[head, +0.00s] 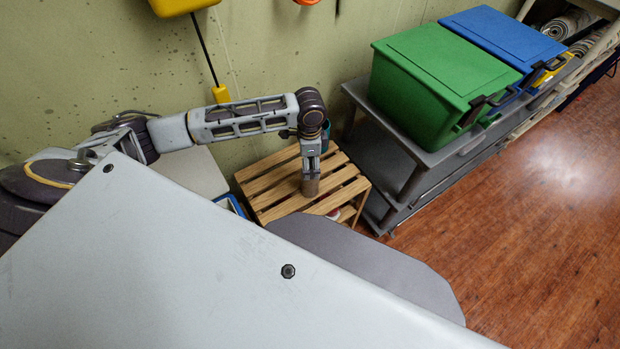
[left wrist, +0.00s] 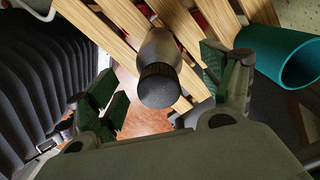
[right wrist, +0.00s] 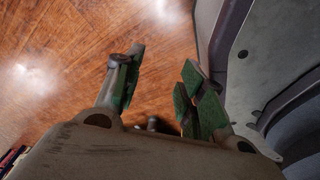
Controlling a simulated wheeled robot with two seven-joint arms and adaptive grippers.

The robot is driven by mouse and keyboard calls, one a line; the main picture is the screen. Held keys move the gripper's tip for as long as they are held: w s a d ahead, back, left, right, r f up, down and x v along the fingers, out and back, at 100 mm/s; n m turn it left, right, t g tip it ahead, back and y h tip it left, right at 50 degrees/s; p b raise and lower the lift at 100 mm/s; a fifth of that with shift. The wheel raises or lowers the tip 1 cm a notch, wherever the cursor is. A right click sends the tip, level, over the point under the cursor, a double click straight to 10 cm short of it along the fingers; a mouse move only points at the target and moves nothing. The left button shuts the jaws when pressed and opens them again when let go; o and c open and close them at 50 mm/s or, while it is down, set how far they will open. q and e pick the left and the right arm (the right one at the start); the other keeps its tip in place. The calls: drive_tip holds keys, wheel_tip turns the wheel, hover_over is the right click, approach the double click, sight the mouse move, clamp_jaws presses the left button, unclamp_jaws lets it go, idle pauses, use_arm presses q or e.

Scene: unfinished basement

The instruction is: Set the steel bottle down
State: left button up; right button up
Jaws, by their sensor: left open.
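The steel bottle (left wrist: 157,48) has a dark ribbed cap and stands on the slatted wooden crate (left wrist: 110,40) in the left wrist view. In the head view the bottle (head: 310,187) shows as a short brownish cylinder on the crate (head: 277,187), below my left gripper (head: 310,168). My left gripper's green-padded fingers (left wrist: 160,84) are open, one on each side of the bottle, with visible gaps. Whether the base rests fully flat is hidden. My right gripper (right wrist: 161,62) is open and empty above the wooden floor; it is out of the head view.
A teal cup-like cylinder (left wrist: 291,58) is right of the bottle in the left wrist view. A grey shelf (head: 405,150) with a green bin (head: 440,75) and blue bin (head: 505,42) stands right of the crate. The wooden floor (head: 530,230) at right is clear.

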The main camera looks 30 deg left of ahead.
sight(309, 187)
use_arm(q)
wheel_tip(309, 187, down, 4)
drive_tip(key=shift+d+f+b, duration=0.1)
drive_tip(key=shift+f+b, duration=0.15)
drive_tip(key=shift+b, duration=0.15)
use_arm(e)
drive_tip(key=shift+w+a+r, duration=0.2)
drive_tip(key=shift+w+a, duration=0.15)
drive_tip(key=shift+w, duration=0.2)
drive_tip(key=shift+w+a+r, duration=0.15)
drive_tip(key=shift+w+a, duration=0.2)
drive_tip(key=shift+w, duration=0.15)
use_arm(q)
drive_tip(key=c, duration=1.4)
clamp_jaws()
use_arm(e)
drive_tip(key=shift+w+d, duration=0.25)
drive_tip(key=shift+w, duration=0.1)
